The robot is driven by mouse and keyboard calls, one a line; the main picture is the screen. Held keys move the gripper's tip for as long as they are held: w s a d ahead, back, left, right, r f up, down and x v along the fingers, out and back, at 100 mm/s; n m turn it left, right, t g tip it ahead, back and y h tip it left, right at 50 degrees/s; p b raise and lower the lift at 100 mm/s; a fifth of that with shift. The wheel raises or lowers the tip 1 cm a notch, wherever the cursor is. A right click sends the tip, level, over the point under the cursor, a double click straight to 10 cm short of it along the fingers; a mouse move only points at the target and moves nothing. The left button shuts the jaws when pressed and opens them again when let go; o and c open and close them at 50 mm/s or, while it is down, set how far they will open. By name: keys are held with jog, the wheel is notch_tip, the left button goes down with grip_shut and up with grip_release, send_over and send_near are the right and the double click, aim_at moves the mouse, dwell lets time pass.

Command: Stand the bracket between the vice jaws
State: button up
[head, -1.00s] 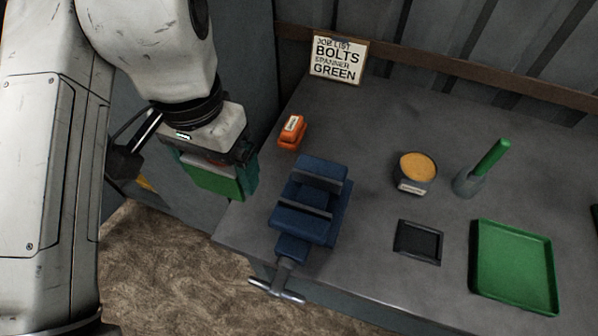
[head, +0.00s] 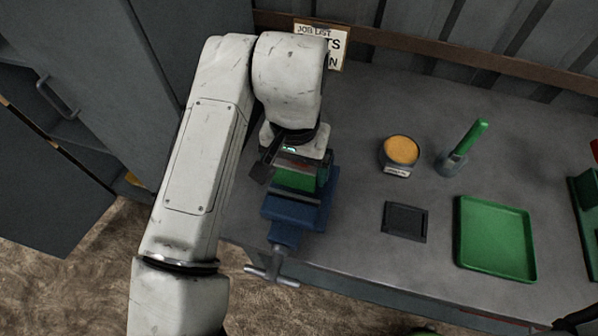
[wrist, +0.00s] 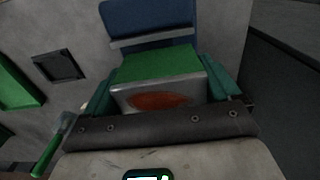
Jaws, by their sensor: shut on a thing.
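My gripper (head: 302,170) is shut on the bracket, with a teal finger on each side of it. The bracket (head: 294,181) has a green face. In the wrist view the bracket (wrist: 158,64) also shows a grey metal side with an orange-brown patch. The blue vice (head: 290,212) stands at the bench's left front edge, with its handle towards me. The gripper and bracket are over the vice and hide its far part. In the wrist view one blue jaw (wrist: 150,18) with a grey plate lies just beyond the bracket. I cannot tell how deep the bracket sits between the jaws.
On the bench (head: 350,265) to the right are a tub of orange-yellow stuff (head: 401,152), a green-handled tool in a grey holder (head: 452,163), a black square tray (head: 405,222) and a green tray (head: 496,238). The job list sign (head: 322,42) stands behind, partly hidden by my arm.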

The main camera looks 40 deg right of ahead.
aim_at(299, 177)
jog(key=shift+s+d+f, duration=0.1)
jog(key=shift+d+f, duration=0.05)
jog(key=shift+f, duration=0.75)
jog(key=shift+d+f, duration=0.15)
jog(key=shift+f, duration=0.75)
jog(key=shift+f, duration=0.15)
jog(key=o, duration=1.3)
notch_tip(299, 177, up, 12)
jog(key=shift+r, duration=0.15)
